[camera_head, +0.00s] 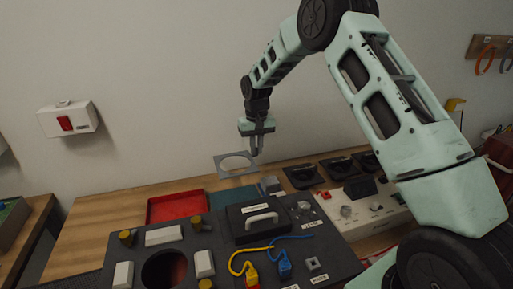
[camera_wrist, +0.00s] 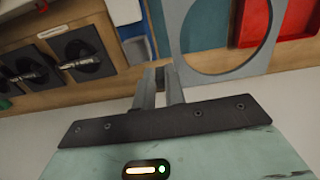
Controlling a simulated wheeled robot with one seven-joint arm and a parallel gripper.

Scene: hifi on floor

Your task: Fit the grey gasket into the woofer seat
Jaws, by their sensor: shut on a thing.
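The grey gasket (camera_head: 222,172) is a thin square plate with a large round opening. My gripper (camera_head: 255,152) is shut on one edge of it and holds it in the air above the bench. In the wrist view the gasket (camera_wrist: 212,78) reaches right from the fingertips (camera_wrist: 160,75), partly cut off by the frame. The likely woofer seat (camera_head: 160,270) is a round dark opening in the dark grey panel (camera_head: 215,255), at the bottom of the head view. The gasket is well behind it and apart from it.
A red tray (camera_head: 178,207) lies behind the panel. A black box with a light handle (camera_head: 262,218), yellow and blue cables (camera_head: 285,268), and several yellow-topped knobs (camera_head: 127,237) stand on the panel. Black holders (camera_head: 302,176) line the bench at the right. The wall is close behind.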

